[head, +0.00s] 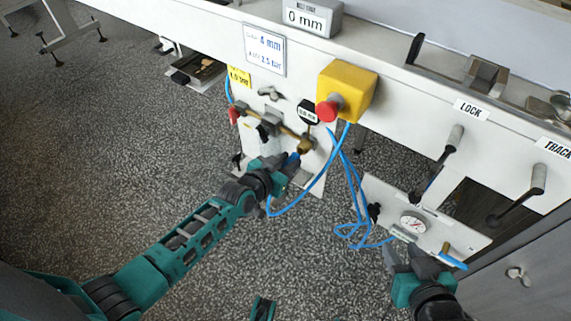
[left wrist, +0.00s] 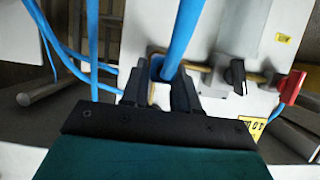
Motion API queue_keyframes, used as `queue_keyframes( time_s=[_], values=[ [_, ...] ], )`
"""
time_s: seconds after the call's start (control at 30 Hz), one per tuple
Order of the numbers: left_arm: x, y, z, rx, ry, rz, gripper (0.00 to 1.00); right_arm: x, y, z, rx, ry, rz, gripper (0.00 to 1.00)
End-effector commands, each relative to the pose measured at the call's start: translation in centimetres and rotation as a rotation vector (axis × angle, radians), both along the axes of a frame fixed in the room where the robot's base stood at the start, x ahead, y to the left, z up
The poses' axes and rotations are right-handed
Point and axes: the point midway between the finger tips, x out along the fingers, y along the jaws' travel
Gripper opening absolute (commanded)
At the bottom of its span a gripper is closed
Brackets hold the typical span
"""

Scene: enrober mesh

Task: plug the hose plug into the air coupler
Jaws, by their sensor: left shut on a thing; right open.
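My left gripper (head: 290,166) is shut on the hose plug (head: 293,157), just below the brass air coupler (head: 305,146) on the white panel. In the left wrist view, the blue hose (left wrist: 182,40) runs up from between the fingers of my left gripper (left wrist: 168,90). The fingers hide most of the plug, and I cannot tell whether it touches the coupler or sits in it. My right gripper (head: 408,258) is open and empty near the lower gauge panel.
A yellow box with a red button (head: 329,109) sits above the coupler. A brass pipe with a red handle (head: 234,115) runs left. A gauge (head: 413,222) and a blue-handled valve (head: 453,262) are near my right gripper. Loose hose coils (head: 352,232) hang between the panels.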

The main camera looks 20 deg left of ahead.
Motion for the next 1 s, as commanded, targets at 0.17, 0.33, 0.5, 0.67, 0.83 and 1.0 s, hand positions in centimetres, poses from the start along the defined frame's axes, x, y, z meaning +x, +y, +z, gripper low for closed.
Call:
queue_keyframes(
  time_s=[0.17, 0.33, 0.5, 0.67, 0.83, 1.0],
  values=[
    [0.51, -0.18, 0.07, -0.002, -0.003, 0.0, 0.0, 0.0, -0.02, -0.21, -0.001, 0.0, 0.001, 0.43],
    [0.92, -0.34, 0.09, -0.002, -0.003, 0.0, 0.0, 0.0, -0.01, -0.36, -0.001, 0.0, 0.001, 0.43],
    [1.01, -0.38, 0.1, -0.002, -0.002, 0.0, 0.39, 0.0, -0.01, -0.35, 0.0, 0.0, 0.0, 0.43],
    [0.97, -0.37, 0.06, -0.001, -0.001, 0.0, 0.54, 0.0, 0.0, -0.35, 0.0, 0.0, 0.0, 0.43],
    [0.95, -0.35, 0.01, 0.0, 0.0, 0.0, 0.59, 0.02, 0.06, -0.33, 0.003, 0.0, -0.002, 0.43],
    [0.69, -0.26, 0.03, 0.001, 0.003, 0.0, 0.59, 0.03, 0.12, -0.18, 0.005, 0.0, -0.003, 0.43]
  ],
)
